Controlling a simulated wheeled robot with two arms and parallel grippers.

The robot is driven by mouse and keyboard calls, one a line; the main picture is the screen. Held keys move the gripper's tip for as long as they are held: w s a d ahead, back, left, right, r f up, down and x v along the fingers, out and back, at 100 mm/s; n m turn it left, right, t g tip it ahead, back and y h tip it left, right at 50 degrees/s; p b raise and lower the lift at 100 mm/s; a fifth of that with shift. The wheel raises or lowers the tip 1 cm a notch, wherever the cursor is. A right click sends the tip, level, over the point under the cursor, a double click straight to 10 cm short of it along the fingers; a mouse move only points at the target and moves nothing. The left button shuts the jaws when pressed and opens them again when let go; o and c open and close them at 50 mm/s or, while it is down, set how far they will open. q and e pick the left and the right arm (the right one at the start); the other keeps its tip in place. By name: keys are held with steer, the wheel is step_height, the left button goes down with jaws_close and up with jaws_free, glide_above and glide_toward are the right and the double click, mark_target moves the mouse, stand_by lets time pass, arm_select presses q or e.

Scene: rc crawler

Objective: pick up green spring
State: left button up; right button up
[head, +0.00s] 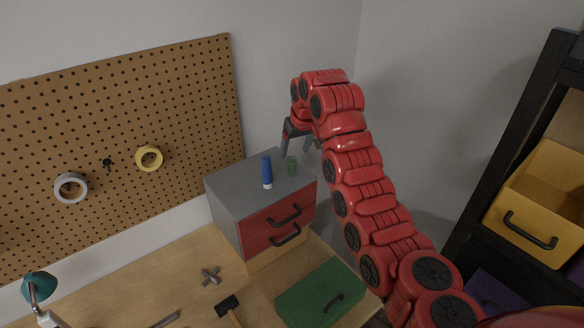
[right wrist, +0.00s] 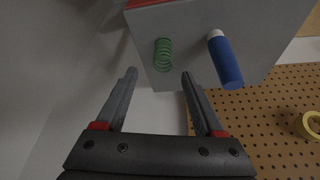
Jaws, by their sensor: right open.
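The green spring (head: 292,166) stands on the grey top of the drawer cabinet (head: 226,187), near its right side. It also shows in the right wrist view as a green coil (right wrist: 163,55), just beyond the fingertips and roughly between their lines. My right gripper (head: 297,150) is open and empty, above and behind the spring in the head view. In the right wrist view its two fingers (right wrist: 159,75) are spread apart, and the spring is not touched by either. My left gripper is not in view.
A blue bottle-like object with a white end (head: 267,172) stands close left of the spring, also in the right wrist view (right wrist: 225,60). A pegboard (head: 120,120) with tape rolls is behind. A green box (head: 318,295) and a hammer (head: 229,305) are on the workbench below.

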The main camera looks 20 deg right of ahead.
mark_target(292, 159)
steer(key=x, duration=0.2)
steer(key=p+x, duration=0.1)
steer(key=x, duration=0.2)
steer(key=shift+s+a+p, duration=0.2)
steer(key=shift+s+p, duration=0.05)
steer(key=shift+p, duration=0.05)
steer(key=shift+w+f, duration=0.1)
steer(key=shift+f, duration=0.2)
jaws_close()
